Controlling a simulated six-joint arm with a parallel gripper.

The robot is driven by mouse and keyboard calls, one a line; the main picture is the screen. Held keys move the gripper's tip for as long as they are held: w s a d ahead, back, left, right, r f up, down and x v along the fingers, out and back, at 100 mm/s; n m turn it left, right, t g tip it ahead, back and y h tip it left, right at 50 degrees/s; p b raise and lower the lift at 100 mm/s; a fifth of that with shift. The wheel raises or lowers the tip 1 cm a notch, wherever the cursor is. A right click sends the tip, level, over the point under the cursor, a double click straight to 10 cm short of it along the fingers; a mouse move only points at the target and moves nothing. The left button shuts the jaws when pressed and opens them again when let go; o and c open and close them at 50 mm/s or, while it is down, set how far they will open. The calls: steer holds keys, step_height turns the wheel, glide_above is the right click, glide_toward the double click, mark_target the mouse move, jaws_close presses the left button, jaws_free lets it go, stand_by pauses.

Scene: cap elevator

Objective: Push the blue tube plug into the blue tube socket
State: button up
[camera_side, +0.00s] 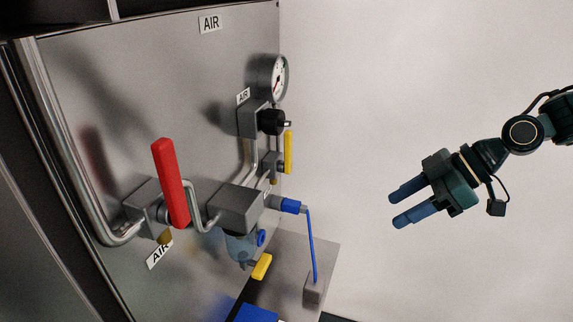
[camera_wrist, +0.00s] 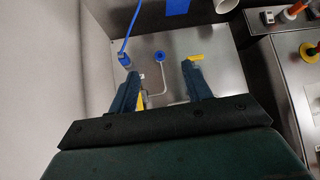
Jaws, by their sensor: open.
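A thin blue tube (camera_side: 312,245) rises from a small grey block to a blue fitting (camera_side: 291,205), which I take to be the plug. In the side view this fitting lines up with a grey stub beside the grey box; I cannot tell whether they touch. In the wrist view the fitting (camera_wrist: 124,60) hangs at the tube's end near my left finger. A round blue ring (camera_side: 261,238), likely the socket, is on the clear bowl under the box; it also shows in the wrist view (camera_wrist: 160,56), between my fingers. My gripper (camera_side: 397,208) is open and empty, well right of the panel.
The steel panel (camera_side: 110,90) carries a red lever (camera_side: 171,182), a gauge (camera_side: 278,77), a black knob (camera_side: 271,121), yellow handles (camera_side: 262,266) and bent pipes. The grey block (camera_side: 314,290) stands below on the surface. The space between my gripper and the panel looks clear.

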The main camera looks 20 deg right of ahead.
steer(key=w+a+f+n+t+y, duration=0.1)
steer(key=w+a+f+t+y, duration=0.15)
steer(key=w+f+y, duration=0.35)
steer(key=m+t+h, duration=0.2)
steer(key=m+t, duration=0.1)
steer(key=t, duration=0.1)
glide_toward(300, 205)
steer(key=f+v, duration=0.1)
steer(key=v, duration=0.2)
steer(key=shift+s+d+r, duration=0.1)
steer(key=shift+d+r, duration=0.2)
steer(key=shift+r, duration=0.15)
steer(key=shift+x, duration=6.9)
steer(key=shift+s+a+r, duration=0.1)
steer(key=shift+c, duration=0.2)
steer(key=c, duration=1)
